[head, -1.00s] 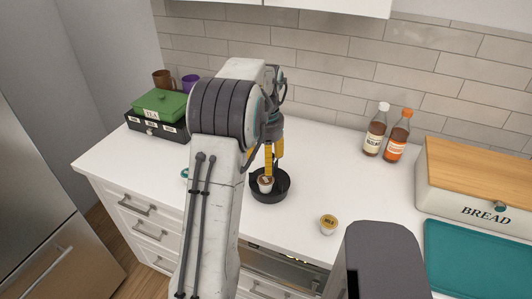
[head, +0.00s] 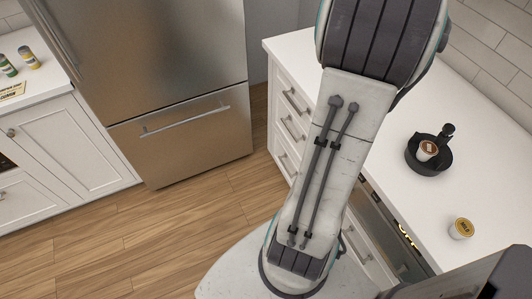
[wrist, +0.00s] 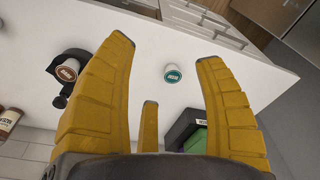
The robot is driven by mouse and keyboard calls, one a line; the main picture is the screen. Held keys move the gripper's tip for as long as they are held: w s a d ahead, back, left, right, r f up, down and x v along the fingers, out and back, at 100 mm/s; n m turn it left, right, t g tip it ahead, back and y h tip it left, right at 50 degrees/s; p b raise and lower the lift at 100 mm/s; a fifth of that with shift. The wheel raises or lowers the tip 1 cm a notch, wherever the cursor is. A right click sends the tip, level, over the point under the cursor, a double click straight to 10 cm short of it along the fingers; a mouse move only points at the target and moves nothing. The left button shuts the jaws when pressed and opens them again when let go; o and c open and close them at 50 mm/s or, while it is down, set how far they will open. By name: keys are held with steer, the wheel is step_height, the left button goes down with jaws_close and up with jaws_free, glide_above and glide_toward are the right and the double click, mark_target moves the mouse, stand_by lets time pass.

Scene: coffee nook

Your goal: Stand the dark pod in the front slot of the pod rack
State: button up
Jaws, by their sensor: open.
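In the head view my gripper is out of frame.
A gold-lidded pod (head: 461,228) stands near the counter's front edge. The fridge (head: 150,70) stands across the wooden floor.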

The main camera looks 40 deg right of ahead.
steer(key=w+a+r+n+t, duration=0.1)
steer(key=w+a+n, duration=0.2)
steer(key=a, duration=0.6)
steer(key=w+a+r+n+t, duration=0.1)
steer(key=w+a+n, duration=0.25)
steer(key=a, duration=0.55)
steer(key=s+a+f+n+t, duration=0.1)
steer(key=s+a+f+n, duration=0.1)
steer(key=a, duration=0.5)
steer(key=s+a+f+n+y, duration=0.1)
steer(key=s+a+f+n, duration=0.1)
steer(key=s+a+n, duration=0.2)
steer(key=shift+a+n+t, duration=0.4)
steer(key=shift+a+n, duration=0.35)
steer(key=shift+a, duration=1.15)
steer(key=shift+s+r, duration=0.1)
